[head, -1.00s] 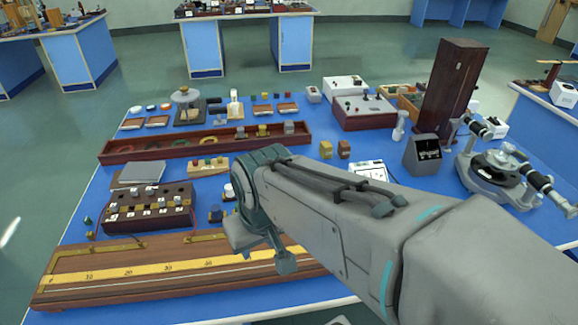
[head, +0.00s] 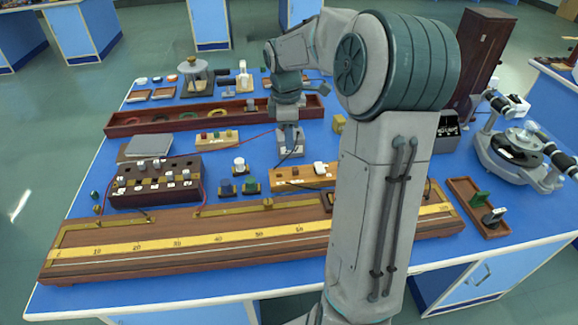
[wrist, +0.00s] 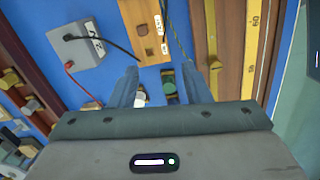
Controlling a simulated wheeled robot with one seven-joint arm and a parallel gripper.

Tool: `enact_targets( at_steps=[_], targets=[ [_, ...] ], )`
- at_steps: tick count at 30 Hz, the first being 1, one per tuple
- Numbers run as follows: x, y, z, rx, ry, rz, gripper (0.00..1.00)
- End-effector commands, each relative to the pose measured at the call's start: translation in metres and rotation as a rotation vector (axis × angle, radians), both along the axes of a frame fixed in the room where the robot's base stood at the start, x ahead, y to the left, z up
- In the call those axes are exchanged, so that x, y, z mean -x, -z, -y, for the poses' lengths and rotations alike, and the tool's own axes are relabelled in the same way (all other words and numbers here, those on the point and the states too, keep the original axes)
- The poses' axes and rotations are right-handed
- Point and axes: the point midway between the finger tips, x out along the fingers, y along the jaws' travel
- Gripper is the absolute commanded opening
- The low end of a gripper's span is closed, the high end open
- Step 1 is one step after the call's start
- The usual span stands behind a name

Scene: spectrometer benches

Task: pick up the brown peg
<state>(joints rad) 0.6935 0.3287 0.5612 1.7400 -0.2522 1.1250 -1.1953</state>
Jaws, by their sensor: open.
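I cannot pick out the brown peg with certainty in either current view. A yellow-brown block (head: 339,124) stands beside my arm in the head view; the brown block seen beside it earlier is hidden behind my arm. My gripper (head: 287,117) points down over the middle of the bench, near a grey box with leads (head: 291,143). In the wrist view my gripper (wrist: 160,67) is open with nothing held. Small dark green pieces (wrist: 168,80) and a white-topped piece (wrist: 141,97) show between or below its fingers, apart from them.
A long wooden scale board (head: 150,258) runs along the front edge. A dark block with several knobs (head: 155,182) stands at left, a long open tray (head: 180,122) behind. A tall dark wooden case (head: 485,55) and a round instrument (head: 515,155) stand at right.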

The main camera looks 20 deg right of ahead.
Motion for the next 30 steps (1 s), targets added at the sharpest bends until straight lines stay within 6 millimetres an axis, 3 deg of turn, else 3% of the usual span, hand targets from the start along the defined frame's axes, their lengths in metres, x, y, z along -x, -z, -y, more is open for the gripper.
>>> enact_targets(
  at_steps=[3,8,19,30],
  targets=[
    [-0.015,0.010,0.020,-0.035,-0.080,-0.005,0.44],
    [-0.023,0.017,0.032,-0.054,-0.137,-0.004,0.44],
    [-0.023,0.082,0.032,-0.058,-0.145,-0.007,0.44],
    [-0.025,0.117,0.032,-0.058,-0.145,-0.006,0.44]
  ],
)
